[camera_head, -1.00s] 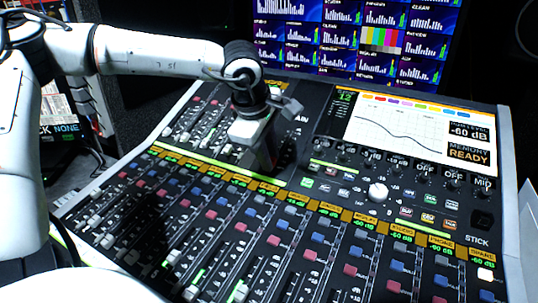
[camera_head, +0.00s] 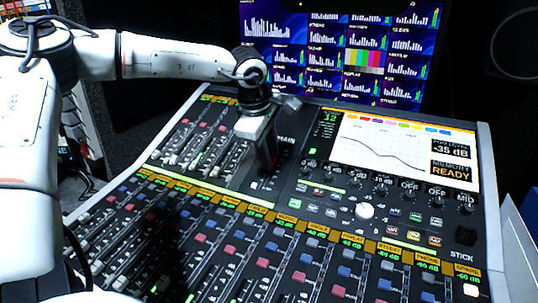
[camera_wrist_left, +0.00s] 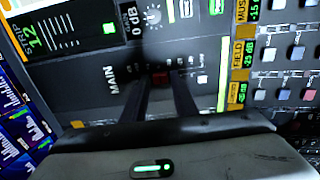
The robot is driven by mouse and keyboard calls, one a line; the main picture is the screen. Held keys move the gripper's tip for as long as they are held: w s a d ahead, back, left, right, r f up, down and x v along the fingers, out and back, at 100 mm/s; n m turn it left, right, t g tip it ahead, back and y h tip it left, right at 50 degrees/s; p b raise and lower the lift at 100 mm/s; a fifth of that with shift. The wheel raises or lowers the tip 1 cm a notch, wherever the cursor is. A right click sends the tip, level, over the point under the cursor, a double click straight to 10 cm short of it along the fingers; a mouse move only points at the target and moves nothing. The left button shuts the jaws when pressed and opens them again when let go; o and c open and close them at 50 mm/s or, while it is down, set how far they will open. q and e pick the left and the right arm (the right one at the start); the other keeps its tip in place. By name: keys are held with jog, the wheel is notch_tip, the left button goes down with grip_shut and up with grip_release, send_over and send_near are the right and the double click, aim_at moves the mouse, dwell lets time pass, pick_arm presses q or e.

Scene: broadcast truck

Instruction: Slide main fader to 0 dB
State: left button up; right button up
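The main fader's dark red cap (camera_wrist_left: 160,78) shows in the left wrist view, beside the MAIN label and between my left gripper's fingertips (camera_wrist_left: 161,80). The two dark fingers flank the cap and appear closed on it; the exact contact is dim. In the head view my left gripper (camera_head: 262,182) points down at the console beside the MAIN label (camera_head: 286,140), and its body hides most of the fader. The console display (camera_head: 452,150) reads PGM LEVEL -35 dB and MEMORY READY. My right gripper is not in view.
The mixing console (camera_head: 486,200) has several channel faders (camera_head: 205,160) left of the gripper and rows of colored buttons in front. A monitor wall (camera_head: 340,50) stands behind the console.

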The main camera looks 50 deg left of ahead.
pick_arm(q)
jog(key=shift+o, duration=1.1)
jog(key=v, duration=1)
jog(key=shift+s+r, duration=0.1)
jog(key=shift+s, duration=0.05)
